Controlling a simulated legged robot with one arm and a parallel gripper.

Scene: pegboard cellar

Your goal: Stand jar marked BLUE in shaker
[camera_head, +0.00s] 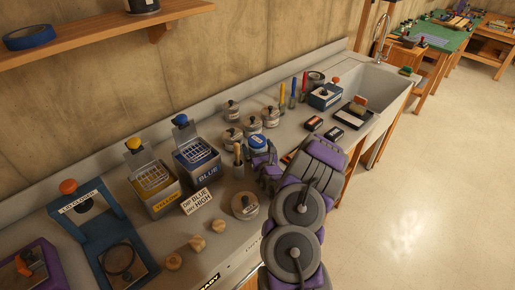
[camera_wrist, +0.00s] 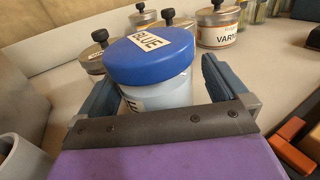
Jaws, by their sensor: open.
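The jar marked BLUE (camera_wrist: 150,58) has a pale body, a blue lid and a BLUE label on top. In the head view the jar (camera_head: 259,143) stands upright on the counter, its lower part hidden by my gripper (camera_head: 262,163). In the wrist view my gripper (camera_wrist: 157,85) is open, with one blue-grey finger on each side of the jar. Whether the fingers touch it is unclear. I cannot tell which thing is the shaker; a purple machine with an orange knob (camera_head: 28,262) is cut off at the lower left.
A blue frame with an orange knob (camera_head: 78,202), a yellow-labelled bin (camera_head: 152,180) and a blue-labelled bin (camera_head: 197,160) stand left. Several tins crowd behind the jar; a sink (camera_head: 375,90) is right.

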